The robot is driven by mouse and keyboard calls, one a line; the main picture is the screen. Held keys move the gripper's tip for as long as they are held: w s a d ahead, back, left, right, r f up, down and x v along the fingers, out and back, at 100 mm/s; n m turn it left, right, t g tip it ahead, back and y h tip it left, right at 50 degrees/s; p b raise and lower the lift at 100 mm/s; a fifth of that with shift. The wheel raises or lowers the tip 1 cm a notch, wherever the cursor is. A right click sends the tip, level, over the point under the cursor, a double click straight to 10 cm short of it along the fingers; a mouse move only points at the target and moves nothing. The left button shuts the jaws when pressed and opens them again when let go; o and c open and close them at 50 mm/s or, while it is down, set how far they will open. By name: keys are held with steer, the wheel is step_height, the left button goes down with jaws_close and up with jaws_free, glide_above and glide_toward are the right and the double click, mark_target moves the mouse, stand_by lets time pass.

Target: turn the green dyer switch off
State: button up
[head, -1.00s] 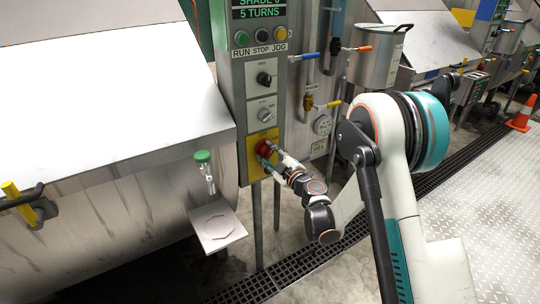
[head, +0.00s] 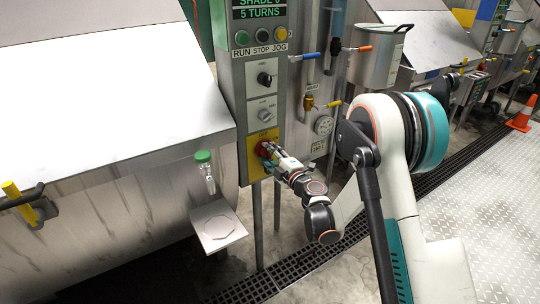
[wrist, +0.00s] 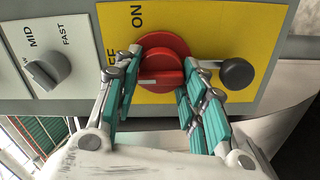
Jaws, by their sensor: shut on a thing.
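The red rotary switch (wrist: 165,62) sits on a yellow plate (wrist: 205,25) marked ON, with a partly hidden OFF label. Its white mark shows at the left of the raised grip in the wrist view. In the head view the switch (head: 263,149) is low on the grey control panel (head: 236,95), partly hidden by my gripper (head: 272,152). In the wrist view my gripper (wrist: 160,85) has one teal-padded finger on each side of the switch's raised grip and is shut on it.
A dark round knob (wrist: 237,73) is close beside the switch. Selector knobs (head: 264,79) sit above it on the panel. A green-capped valve (head: 203,157) and a small shelf (head: 218,224) stand to the left. Pipes and a steel pot (head: 376,55) are to the right.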

steer(key=o, duration=1.1)
steer(key=shift+c, duration=0.2)
steer(key=v, duration=0.7)
steer(key=shift+s+d, duration=0.15)
steer(key=shift+s, duration=0.1)
